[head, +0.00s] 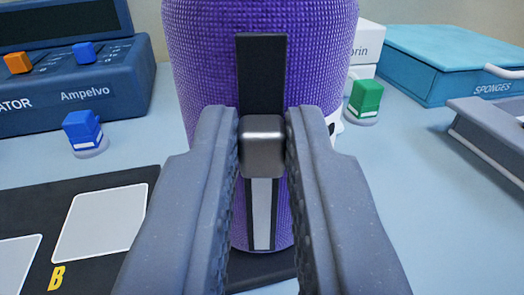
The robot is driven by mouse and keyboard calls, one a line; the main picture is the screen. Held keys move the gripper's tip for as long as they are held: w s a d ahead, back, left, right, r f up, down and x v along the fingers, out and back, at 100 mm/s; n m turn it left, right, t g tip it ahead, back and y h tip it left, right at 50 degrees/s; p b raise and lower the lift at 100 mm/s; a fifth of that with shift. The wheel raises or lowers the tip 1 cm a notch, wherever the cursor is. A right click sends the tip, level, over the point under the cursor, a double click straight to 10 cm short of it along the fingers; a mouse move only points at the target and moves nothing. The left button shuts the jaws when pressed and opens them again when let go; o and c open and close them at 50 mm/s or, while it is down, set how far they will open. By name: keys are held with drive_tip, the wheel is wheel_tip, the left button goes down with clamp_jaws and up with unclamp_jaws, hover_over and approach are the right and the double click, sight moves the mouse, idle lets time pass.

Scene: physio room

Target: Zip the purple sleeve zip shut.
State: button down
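The purple sleeve (205,60) stands upright in the middle of the head view, a textured cylinder whose top is cut off by the picture edge. Its zip runs vertically down the front. The upper part is a plain black strip (261,70); the lower part shows a pale grey strip (262,215) between dark edges. A shiny metal zip slider (262,150) sits between these parts. My gripper (263,125) has one finger against each side of the slider, with no clear gap visible. The fingers hide parts of the sleeve's lower sides.
A dark blue device (75,85) marked "Ampelvo" stands at left. A blue clip-like piece (82,130) and a green one (366,98) flank the sleeve. A black mat (30,200) marked "B" lies front left. A teal "SPONGES" box (440,65) and a grey case (490,125) are right.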

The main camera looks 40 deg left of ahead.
sight(261, 225)
wheel_tip(261, 225, down, 7)
drive_tip(key=shift+b, duration=0.8)
drive_tip(key=shift+s, duration=0.1)
drive_tip(key=c, duration=1.4)
unclamp_jaws()
drive_tip(key=shift+f, duration=0.1)
drive_tip(key=v, duration=1.3)
drive_tip(key=shift+s+d, duration=0.2)
drive_tip(key=shift+d, duration=0.05)
